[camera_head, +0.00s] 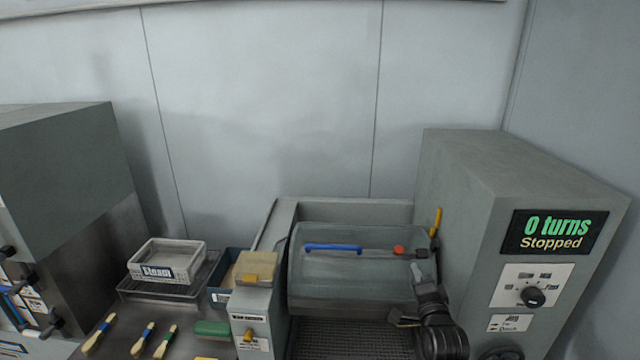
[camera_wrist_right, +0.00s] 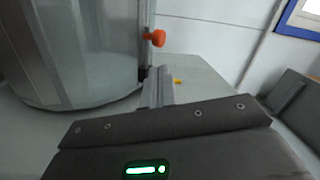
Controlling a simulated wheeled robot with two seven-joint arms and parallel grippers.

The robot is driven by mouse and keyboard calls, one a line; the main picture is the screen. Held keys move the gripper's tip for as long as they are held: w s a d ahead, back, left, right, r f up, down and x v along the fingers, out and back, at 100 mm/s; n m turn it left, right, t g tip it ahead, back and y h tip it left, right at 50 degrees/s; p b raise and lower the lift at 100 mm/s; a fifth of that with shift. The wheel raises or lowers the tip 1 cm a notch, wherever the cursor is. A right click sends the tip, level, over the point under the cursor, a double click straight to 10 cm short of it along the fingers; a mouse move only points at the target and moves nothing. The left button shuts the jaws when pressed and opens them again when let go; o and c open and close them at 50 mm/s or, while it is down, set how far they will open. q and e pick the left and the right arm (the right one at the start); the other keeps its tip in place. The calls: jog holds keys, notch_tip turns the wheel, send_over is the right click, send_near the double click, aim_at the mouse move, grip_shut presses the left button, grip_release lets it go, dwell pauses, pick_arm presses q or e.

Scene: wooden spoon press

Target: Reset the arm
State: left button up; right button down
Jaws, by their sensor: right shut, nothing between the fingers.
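My right arm comes up from the bottom of the head view, over the right part of the press. Its gripper (camera_head: 417,270) is near the right end of the clear drum (camera_head: 345,275), just below the orange-red knob (camera_head: 398,249). In the right wrist view the fingers (camera_wrist_right: 158,80) are together with nothing between them. The drum (camera_wrist_right: 75,45) fills the upper left there, and the orange knob (camera_wrist_right: 157,38) shows beyond the fingertips. I cannot tell if the fingers touch anything. My left gripper is not in view.
A blue handle (camera_head: 332,247) lies along the drum's lid. A yellow lever (camera_head: 437,220) stands by the grey control box (camera_head: 510,190), whose screen (camera_head: 553,232) reads "0 turns Stopped". Left are a white tray (camera_head: 166,257), several brushes (camera_head: 142,338) and a green block (camera_head: 211,328).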

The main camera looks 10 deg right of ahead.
jog(key=s+a+f+n+g+y, duration=0.2)
jog(key=s+a+f+n+g, duration=0.2)
jog(key=s+f+n+g, duration=0.8)
jog(key=s+a+f+n+g, duration=0.1)
jog(key=s+a+f+n, duration=0.15)
jog(key=s, duration=1.05)
jog(key=s+a+f+n+g, duration=0.1)
jog(key=s+f+n+g, duration=0.2)
jog(key=s, duration=1.1)
notch_tip(320, 180, down, 33)
jog(key=s+b, duration=0.1)
jog(key=b, duration=0.7)
jog(key=s+d+f+b, duration=0.1)
jog(key=s+f+b, duration=0.2)
jog(key=s+f, duration=0.5)
jog(key=s+d+f+g+b, duration=0.1)
jog(key=s+f+b, duration=0.2)
jog(key=s+f, duration=0.6)
notch_tip(320, 180, down, 7)
jog(key=shift+s+d+r, duration=0.1)
jog(key=shift+s+d, duration=0.05)
jog(key=shift+d, duration=0.1)
jog(key=shift+n, duration=0.25)
